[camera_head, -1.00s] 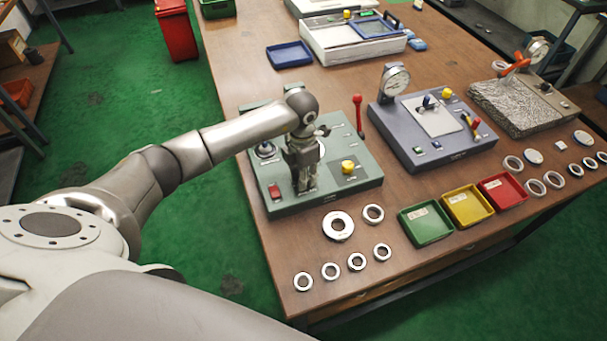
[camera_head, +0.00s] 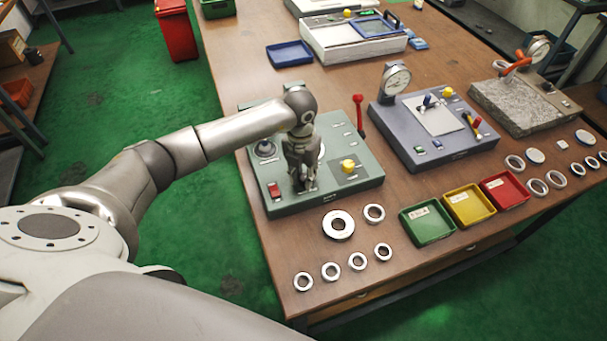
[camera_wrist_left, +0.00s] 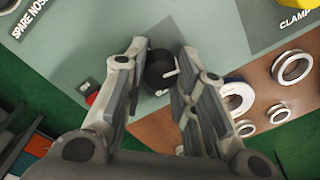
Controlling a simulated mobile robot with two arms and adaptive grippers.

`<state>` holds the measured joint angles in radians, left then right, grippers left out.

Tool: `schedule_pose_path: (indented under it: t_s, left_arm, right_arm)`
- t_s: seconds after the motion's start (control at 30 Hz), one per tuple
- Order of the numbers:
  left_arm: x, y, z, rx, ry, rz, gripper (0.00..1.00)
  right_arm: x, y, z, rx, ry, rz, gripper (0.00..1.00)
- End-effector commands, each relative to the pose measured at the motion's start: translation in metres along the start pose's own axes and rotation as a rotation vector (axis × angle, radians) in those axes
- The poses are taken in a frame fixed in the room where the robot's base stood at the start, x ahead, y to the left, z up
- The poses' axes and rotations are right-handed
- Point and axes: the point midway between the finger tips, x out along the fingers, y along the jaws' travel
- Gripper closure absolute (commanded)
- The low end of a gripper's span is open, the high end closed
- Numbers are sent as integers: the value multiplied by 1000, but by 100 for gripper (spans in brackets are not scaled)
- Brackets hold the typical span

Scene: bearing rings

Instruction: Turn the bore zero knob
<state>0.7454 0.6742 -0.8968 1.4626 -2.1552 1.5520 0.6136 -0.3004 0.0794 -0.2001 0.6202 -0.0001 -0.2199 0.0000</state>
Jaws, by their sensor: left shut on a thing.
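The knob (camera_wrist_left: 160,72) is black and round with a white pointer bar, on the front part of the green gauge base (camera_head: 345,190). In the left wrist view it sits between the two fingers of my left gripper (camera_head: 306,187), which is shut on it. In the head view the gripper hides the knob, and its fingers point down at the base. The pointer aims toward the right finger in the wrist view. I cannot read a label for the knob. My right gripper is not in view.
Several steel rings (camera_head: 338,225) lie in front. Green (camera_head: 427,239), yellow and red trays are to the right, near a blue-grey gauge (camera_head: 455,155).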

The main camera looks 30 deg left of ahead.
Motion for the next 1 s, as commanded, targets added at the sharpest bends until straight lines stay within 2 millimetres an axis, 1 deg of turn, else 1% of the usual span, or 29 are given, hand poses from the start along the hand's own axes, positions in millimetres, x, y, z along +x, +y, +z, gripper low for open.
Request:
schedule_pose_path:
  t_s: [0.3,0.6,0.8,1.0]
  left_arm:
    - [0,0,0,-299,-13,0,98]
    - [-1,0,0,-562,-24,-1,98]
    - [-1,0,0,-692,-29,-1,98]
    - [-1,0,0,-774,-33,-1,98]
  right_arm:
    - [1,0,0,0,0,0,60]
    - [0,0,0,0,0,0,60]
    - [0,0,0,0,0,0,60]
    - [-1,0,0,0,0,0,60]
